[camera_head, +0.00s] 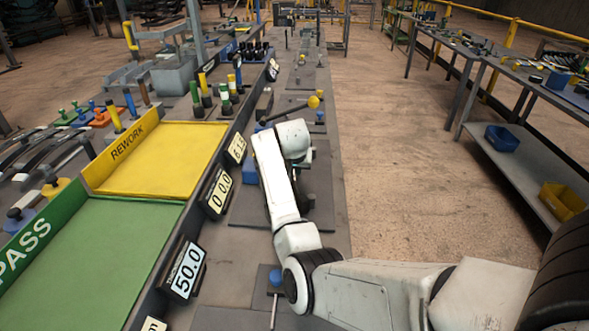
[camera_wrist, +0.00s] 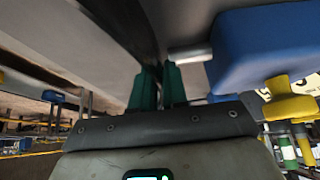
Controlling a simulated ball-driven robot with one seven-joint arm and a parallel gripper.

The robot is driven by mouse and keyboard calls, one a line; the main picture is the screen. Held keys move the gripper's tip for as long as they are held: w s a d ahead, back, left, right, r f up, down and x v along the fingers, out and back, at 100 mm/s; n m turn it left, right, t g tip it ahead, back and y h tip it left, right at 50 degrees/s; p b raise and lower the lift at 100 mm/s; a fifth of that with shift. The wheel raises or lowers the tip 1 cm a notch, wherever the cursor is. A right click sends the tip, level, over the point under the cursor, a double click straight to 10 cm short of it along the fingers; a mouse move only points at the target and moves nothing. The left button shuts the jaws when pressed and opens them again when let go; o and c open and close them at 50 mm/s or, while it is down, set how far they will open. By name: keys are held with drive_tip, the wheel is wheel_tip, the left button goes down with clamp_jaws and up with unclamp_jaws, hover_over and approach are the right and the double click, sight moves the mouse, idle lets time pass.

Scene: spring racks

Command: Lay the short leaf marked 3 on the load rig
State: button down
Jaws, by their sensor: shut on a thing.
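In the wrist view my gripper (camera_wrist: 158,85) has its green fingers close together on a dark strip (camera_wrist: 135,28) that runs up and away to the upper left. It looks like a leaf, but no number shows on it. A blue block (camera_wrist: 265,45) with a pale rod beside it stands close to the right of the fingers. A blue part (camera_head: 250,171) shows left of my arm on a dark plate (camera_head: 250,210) beside a display; I cannot tell whether this is the load rig.
Several dark leaves (camera_head: 28,158) lie in a rack at the left. The yellow REWORK tray (camera_head: 165,160) and green PASS tray (camera_head: 95,255) stand left of a row of displays (camera_head: 186,270). A blue-knobbed lever (camera_head: 275,278) stands near my arm.

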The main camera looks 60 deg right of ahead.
drive_tip(key=shift+s+d+r+p, duration=0.15)
drive_tip(key=shift+s+d+p, duration=0.2)
drive_tip(key=shift+s, duration=0.2)
idle(0.5)
drive_tip(key=shift+s+f, duration=0.1)
drive_tip(key=shift+f, duration=0.2)
idle(0.5)
drive_tip(key=c, duration=1.1)
unclamp_jaws()
drive_tip(key=shift+o, duration=0.2)
drive_tip(key=shift+a+f, duration=0.1)
drive_tip(key=shift+f, duration=0.05)
drive_tip(key=o, duration=0.5)
drive_tip(key=shift+r, duration=0.25)
drive_tip(key=shift+r+p, duration=3.45)
drive_tip(key=shift+r, duration=0.45)
